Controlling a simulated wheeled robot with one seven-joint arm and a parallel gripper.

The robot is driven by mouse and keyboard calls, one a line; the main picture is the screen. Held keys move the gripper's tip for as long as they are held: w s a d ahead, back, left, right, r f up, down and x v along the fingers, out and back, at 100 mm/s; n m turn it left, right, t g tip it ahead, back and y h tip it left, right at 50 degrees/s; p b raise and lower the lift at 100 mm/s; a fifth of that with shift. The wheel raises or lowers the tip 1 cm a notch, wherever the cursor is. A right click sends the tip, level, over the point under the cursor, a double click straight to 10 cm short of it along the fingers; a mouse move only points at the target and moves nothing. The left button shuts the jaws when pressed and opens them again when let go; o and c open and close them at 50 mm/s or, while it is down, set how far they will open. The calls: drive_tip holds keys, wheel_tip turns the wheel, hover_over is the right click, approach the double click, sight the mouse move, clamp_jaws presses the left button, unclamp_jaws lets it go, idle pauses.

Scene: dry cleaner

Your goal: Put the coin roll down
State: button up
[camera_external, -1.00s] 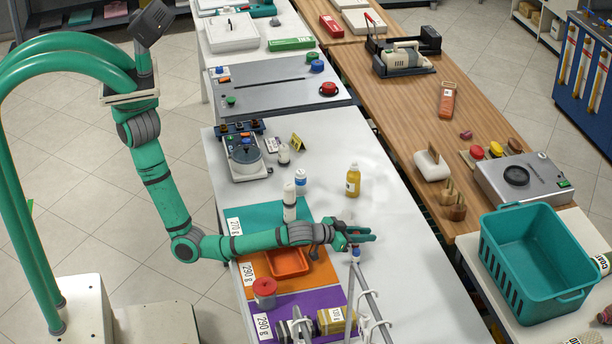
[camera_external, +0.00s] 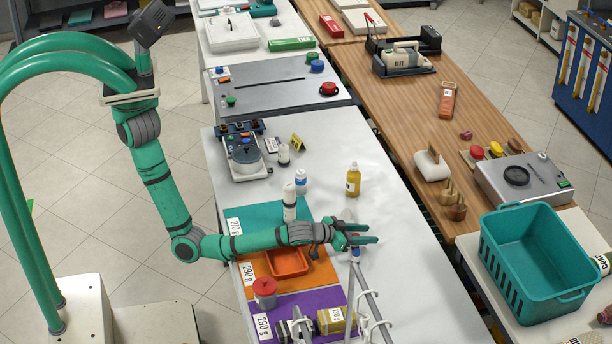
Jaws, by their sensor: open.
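My gripper (camera_external: 362,234) is at the end of the green arm, over the right side of the white table (camera_external: 410,290), right of the coloured mats. Its two fingers point right and stand apart. A small item with blue and reddish parts (camera_external: 355,240) shows at the fingers, partly hidden by them. I cannot tell whether it is the coin roll, or whether it touches the table. No other coin roll can be made out clearly.
A metal rail (camera_external: 368,300) stands just in front of the gripper. Left are an orange tray (camera_external: 304,268), a white bottle (camera_external: 289,205) and a red-lidded jar (camera_external: 265,290). A yellow bottle (camera_external: 353,182) stands behind. The table's right front is clear.

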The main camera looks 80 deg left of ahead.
drive_tip(key=s+a+r, duration=0.2)
drive_tip(key=s+r, duration=0.4)
drive_tip(key=s+a+r, duration=0.2)
drive_tip(key=s+r, duration=0.4)
drive_tip(key=s, duration=0.1)
drive_tip(key=shift+s+a, duration=0.15)
drive_tip(key=shift+a, duration=0.2)
